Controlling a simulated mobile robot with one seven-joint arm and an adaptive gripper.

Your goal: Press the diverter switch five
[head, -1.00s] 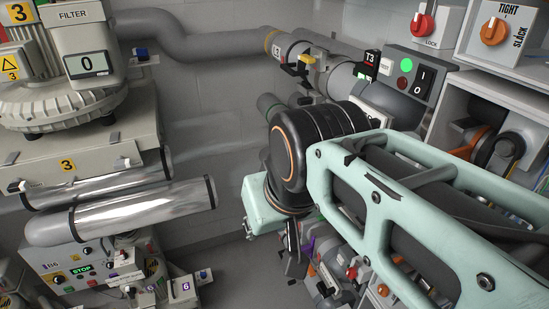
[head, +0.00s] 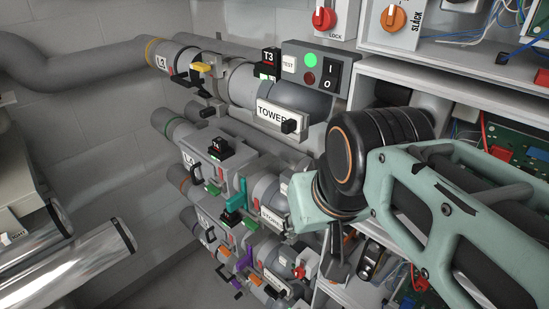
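Stacked grey pipes carry black tagged switch boxes. The upper box reads T3 (head: 271,62), and a lower black box (head: 221,148) has a tag too small to read surely. Another black box (head: 231,216) sits lower, beside a teal handle (head: 237,192). I cannot read a five on any of them, so I cannot tell which is diverter switch five. My mint-green arm reaches in from the right. My gripper (head: 338,265) hangs below its black wrist, right of the lower pipes, small and partly hidden; its fingers are not clear.
A TOWER plate (head: 283,118) with a black lever and a panel with a rocker switch (head: 331,74) stand above. An open cabinet (head: 440,80) with wires and circuit boards fills the right. Shiny pipes (head: 75,262) lie at the lower left. Bare floor shows between.

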